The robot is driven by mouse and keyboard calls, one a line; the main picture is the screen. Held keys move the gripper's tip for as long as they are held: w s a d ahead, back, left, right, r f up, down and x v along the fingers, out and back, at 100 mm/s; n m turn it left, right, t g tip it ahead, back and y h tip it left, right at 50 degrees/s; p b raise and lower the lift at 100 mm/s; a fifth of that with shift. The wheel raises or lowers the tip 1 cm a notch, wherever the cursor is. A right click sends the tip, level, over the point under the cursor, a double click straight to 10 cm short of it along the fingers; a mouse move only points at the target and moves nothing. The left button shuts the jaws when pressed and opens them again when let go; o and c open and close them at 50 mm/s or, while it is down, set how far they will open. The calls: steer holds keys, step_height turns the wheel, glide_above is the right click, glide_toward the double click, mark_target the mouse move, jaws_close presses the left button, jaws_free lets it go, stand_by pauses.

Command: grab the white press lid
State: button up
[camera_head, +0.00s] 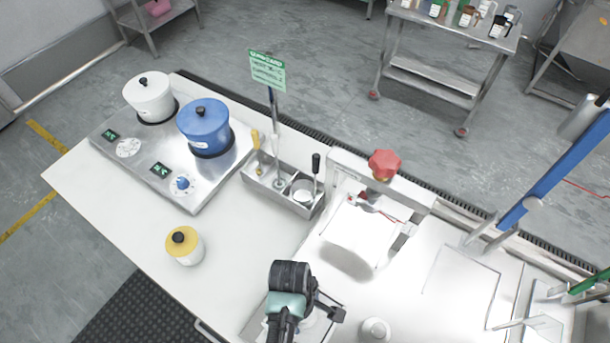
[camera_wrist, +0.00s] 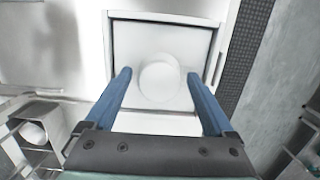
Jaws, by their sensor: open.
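In the wrist view, a white round knob (camera_wrist: 160,77) stands on a pale square plate (camera_wrist: 130,52) set inside a dark-edged square frame. I take this to be the white press lid. My gripper (camera_wrist: 160,82) is open, with one blue finger on each side of the knob and clear gaps to both. I cannot tell the height of the fingertips above the plate. In the head view, my gripper (camera_head: 318,303) is over the front of the bench, and my arm partly hides the square piece below it.
A small white cylinder (camera_head: 375,329) stands right of my gripper. A press frame with a red knob (camera_head: 385,164) stands behind. A yellow-lidded jar (camera_head: 185,246) is to the left, with blue (camera_head: 204,127) and white (camera_head: 150,98) pots farther back. The bench around the jar is clear.

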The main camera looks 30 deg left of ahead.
steer(key=shift+f, duration=0.3)
steer(key=shift+c, duration=0.3)
jaws_close()
steer(key=shift+r, duration=0.15)
